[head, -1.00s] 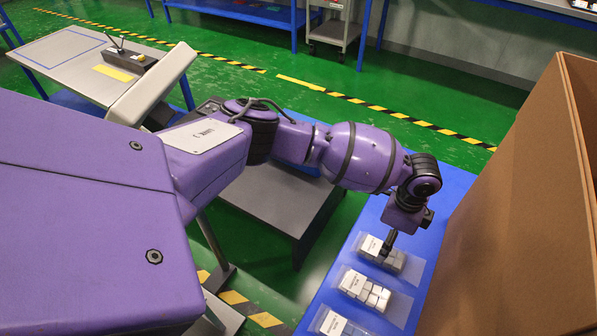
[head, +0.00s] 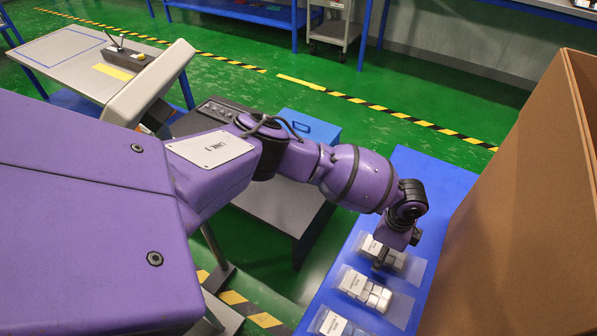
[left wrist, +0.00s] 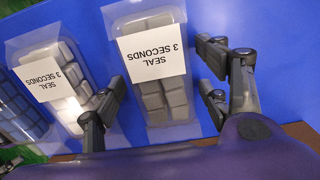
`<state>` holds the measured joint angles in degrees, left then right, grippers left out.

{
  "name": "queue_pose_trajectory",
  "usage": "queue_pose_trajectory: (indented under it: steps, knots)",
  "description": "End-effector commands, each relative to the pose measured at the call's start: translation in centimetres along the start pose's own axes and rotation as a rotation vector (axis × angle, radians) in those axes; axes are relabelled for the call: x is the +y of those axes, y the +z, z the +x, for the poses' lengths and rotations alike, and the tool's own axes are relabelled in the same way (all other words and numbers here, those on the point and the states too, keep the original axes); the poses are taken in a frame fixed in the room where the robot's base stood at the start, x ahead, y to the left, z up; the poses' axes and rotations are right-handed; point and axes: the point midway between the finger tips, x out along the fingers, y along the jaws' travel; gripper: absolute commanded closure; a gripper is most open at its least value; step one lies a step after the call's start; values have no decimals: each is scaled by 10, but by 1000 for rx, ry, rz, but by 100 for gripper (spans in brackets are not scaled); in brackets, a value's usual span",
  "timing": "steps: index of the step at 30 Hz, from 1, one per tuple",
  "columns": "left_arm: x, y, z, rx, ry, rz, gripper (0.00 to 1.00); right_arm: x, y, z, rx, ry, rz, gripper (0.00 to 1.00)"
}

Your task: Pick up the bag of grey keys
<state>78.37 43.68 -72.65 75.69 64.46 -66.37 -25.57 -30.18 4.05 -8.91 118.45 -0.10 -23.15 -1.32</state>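The bag of grey keys (head: 397,261) is a clear pouch with a white label, lying flat on the blue table, farthest back in its row. In the left wrist view the bag (left wrist: 154,95) shows darker grey keys below a label reading "SEAL 3 SECONDS". My left gripper (head: 381,264) is low over this bag and partly covers it in the head view. In the left wrist view its fingers (left wrist: 158,82) are spread open on either side of the bag, with nothing held. I cannot tell if they touch it. My right gripper is in neither view.
A bag of pale keys (head: 366,289) lies in front, close to the left finger in the wrist view. Another bag (head: 335,323) lies nearer, partly cut off. A tall brown cardboard box (head: 510,200) stands right of the bags. Bare blue tabletop (head: 432,175) lies behind.

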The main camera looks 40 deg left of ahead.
Motion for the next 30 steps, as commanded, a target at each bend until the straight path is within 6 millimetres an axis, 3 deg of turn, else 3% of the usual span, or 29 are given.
queue_pose_trajectory:
  steps: [1,9,20,26,30]
  knots:
    - [-1,-1,-1,1,-2,1,43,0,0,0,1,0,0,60]
    - [-2,-1,-2,1,-3,1,77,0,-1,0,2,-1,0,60]
    - [-2,-2,-9,3,-4,0,77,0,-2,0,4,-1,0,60]
    - [-3,-1,-35,3,-7,0,77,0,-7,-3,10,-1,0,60]
    - [6,21,-61,2,-6,0,77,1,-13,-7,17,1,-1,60]
